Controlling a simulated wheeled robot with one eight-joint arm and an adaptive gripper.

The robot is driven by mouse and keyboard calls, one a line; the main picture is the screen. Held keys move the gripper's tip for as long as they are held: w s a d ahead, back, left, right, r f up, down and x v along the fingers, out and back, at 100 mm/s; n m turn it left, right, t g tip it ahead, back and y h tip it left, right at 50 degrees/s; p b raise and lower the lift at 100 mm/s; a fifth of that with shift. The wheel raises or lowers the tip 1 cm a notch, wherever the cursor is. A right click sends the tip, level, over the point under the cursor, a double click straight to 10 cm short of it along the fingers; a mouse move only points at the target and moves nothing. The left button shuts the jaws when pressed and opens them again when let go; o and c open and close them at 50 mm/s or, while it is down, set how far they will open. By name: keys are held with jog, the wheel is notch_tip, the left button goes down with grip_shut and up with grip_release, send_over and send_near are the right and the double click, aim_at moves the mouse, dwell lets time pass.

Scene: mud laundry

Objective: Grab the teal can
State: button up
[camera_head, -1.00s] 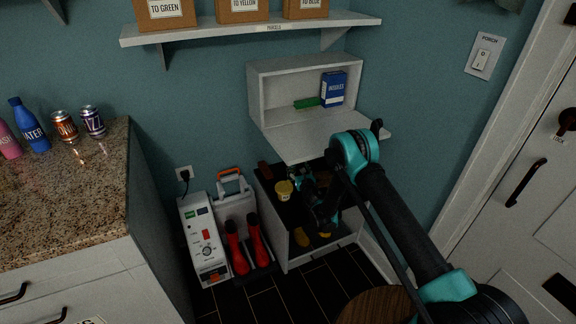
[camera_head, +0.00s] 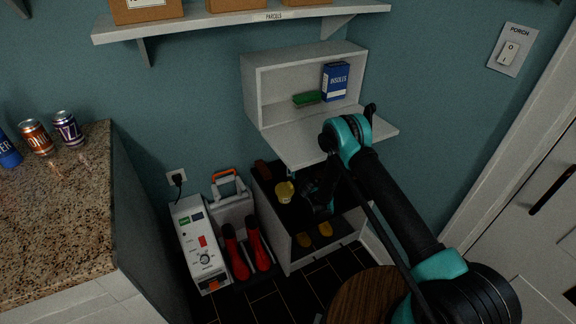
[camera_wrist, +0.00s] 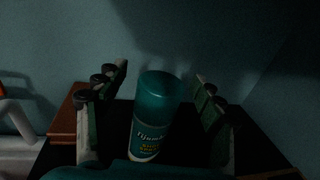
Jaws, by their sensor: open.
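The teal can (camera_wrist: 152,115) stands upright on a dark surface in the wrist view, with a teal cap and a label with white and yellow lettering. My gripper (camera_wrist: 160,85) is open, with one finger on each side of the can and a visible gap to both. Nothing is held. In the head view my gripper (camera_head: 318,195) is low inside the dark top of the shoe cabinet (camera_head: 300,255), below the fold-down flap. The can is hidden there behind my arm.
The open flap (camera_head: 330,135) of the wall box overhangs my gripper. A yellow-lidded tin (camera_head: 284,192) stands left of it, with a brown block (camera_head: 262,169) behind. Red boots (camera_head: 246,252) and a white machine (camera_head: 200,245) stand left. A round wooden top (camera_head: 362,302) is in front.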

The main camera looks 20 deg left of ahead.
grip_shut()
dwell(0.5)
